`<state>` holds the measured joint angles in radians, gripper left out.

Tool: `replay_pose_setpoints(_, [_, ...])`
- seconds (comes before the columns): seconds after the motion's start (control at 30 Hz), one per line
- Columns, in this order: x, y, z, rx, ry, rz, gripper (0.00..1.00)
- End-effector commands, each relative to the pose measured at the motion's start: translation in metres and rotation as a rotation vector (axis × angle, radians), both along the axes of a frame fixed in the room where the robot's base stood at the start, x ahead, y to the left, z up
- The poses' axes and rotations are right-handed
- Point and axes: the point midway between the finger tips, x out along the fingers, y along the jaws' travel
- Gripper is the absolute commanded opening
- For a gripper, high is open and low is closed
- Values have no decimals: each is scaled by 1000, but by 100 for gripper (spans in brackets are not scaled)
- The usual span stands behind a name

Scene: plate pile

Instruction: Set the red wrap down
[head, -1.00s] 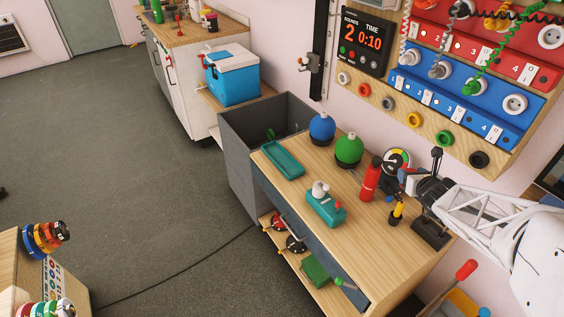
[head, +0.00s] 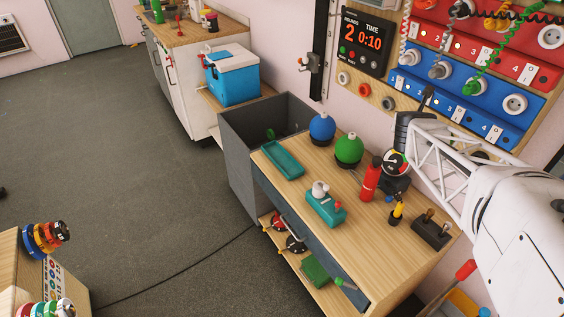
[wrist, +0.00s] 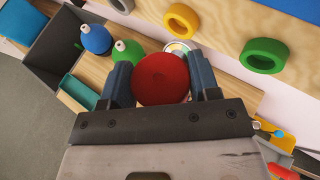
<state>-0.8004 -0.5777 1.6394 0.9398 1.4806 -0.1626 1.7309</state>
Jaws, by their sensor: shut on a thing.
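The red wrap (wrist: 160,78) shows in the wrist view as a round red disc between the two blue-grey fingers. My gripper (wrist: 158,64) is shut on it, one finger on each side. In the head view my gripper (head: 408,132) is above the back right of the wooden bench (head: 318,265), in front of the peg board. I cannot make out the wrap there; the hand hides it.
The bench carries a blue ball-topped bottle (head: 321,127), a green one (head: 348,148), a teal tray (head: 283,158), a teal box (head: 325,210), a red bottle (head: 370,180), a gauge (head: 394,162) and a dark block (head: 432,230).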

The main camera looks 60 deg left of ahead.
Motion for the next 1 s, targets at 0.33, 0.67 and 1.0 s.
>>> replay_pose_setpoints(0.33, [-16,46,-37,4,-5,-62,32])
replay_pose_setpoints(0.67, [-29,76,-62,5,-5,-107,32])
replay_pose_setpoints(1.0, [-41,101,-85,5,-4,-142,32])
